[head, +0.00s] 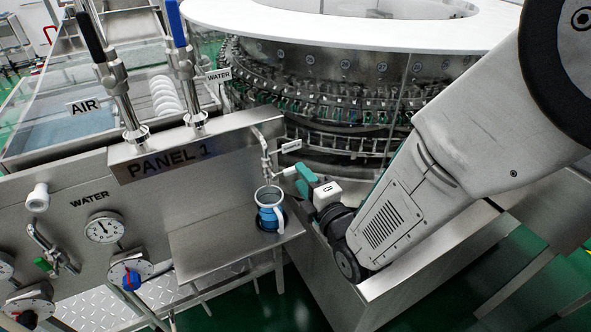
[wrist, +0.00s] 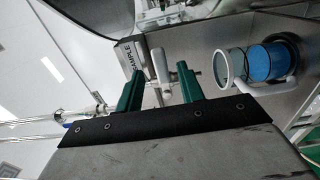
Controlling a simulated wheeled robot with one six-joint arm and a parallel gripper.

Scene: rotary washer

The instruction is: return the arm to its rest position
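My arm reaches in from the right in the head view. My gripper (head: 300,174) has green fingers and is in front of the sample tap (head: 265,154). In the wrist view the two fingers (wrist: 160,76) stand apart, with the tap's metal handle (wrist: 160,67) between or just beyond them. I cannot tell whether either finger touches it. A clear jug with blue contents (head: 269,208) stands upright below the tap on a small steel shelf (head: 215,245). The jug also shows to the right of the fingers in the wrist view (wrist: 262,64). My gripper holds nothing that I can see.
The round washer (head: 340,75) with its white rim is behind the tap. A steel panel (head: 140,215) with gauges and valves is at left; two tall valve handles (head: 90,38) rise above it. A steel box edge (head: 440,255) lies under my arm.

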